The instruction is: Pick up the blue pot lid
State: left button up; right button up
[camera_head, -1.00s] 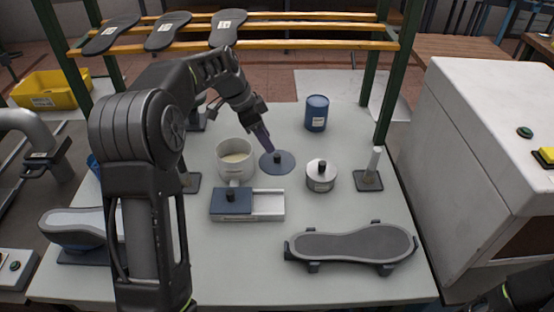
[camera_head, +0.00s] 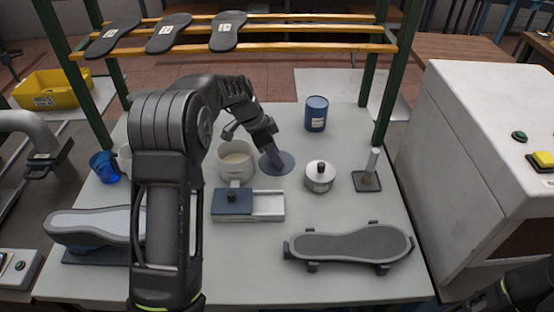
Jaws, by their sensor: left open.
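The blue pot lid (camera_head: 286,164) is a flat dark-blue disc lying on the table, right of the white pot (camera_head: 236,171) with cream-coloured contents. My left gripper (camera_head: 274,158) points down over the lid, and its fingers cover the lid's knob and left part. The left gripper is open. I cannot tell whether its fingers touch the knob. My right gripper is not in view; only a part of my right arm shows at the bottom right corner.
Close by stand a white tin (camera_head: 319,180) with a black knob, a blue can (camera_head: 316,114), and a white box with a blue sliding cover (camera_head: 233,203). A shoe-sole form (camera_head: 350,246) lies in front. A white machine (camera_head: 480,170) borders the right side.

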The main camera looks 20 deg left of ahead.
pick_arm(q)
jog(key=shift+c, duration=0.4)
grip_shut()
dwell(0.4)
